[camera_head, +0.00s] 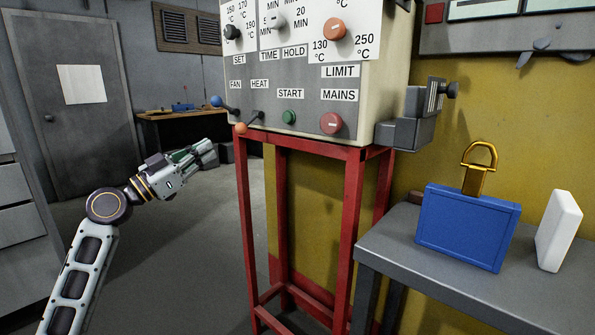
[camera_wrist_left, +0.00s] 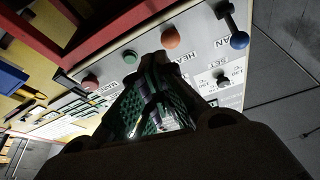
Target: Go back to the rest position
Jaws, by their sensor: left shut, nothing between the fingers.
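My left gripper (camera_head: 207,153) is raised in open air to the left of the oven's control panel (camera_head: 290,72). Its fingers are together with nothing between them, and it is apart from the panel. In the left wrist view my left gripper (camera_wrist_left: 152,90) shows from behind, with its green-padded fingers in front of the panel and covering part of it. The panel carries a green START button (camera_head: 289,118), a red MAINS knob (camera_head: 331,123), and the FAN and HEAT levers with a blue knob (camera_head: 216,101) and an orange knob (camera_head: 240,128). My right gripper is in neither view.
The panel stands on a red frame (camera_head: 355,215). A grey table (camera_head: 400,250) at the right holds a blue case (camera_head: 468,225) with a yellow shackle-like piece above it and a white block (camera_head: 558,232). A door (camera_head: 75,120) and open floor lie at the left.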

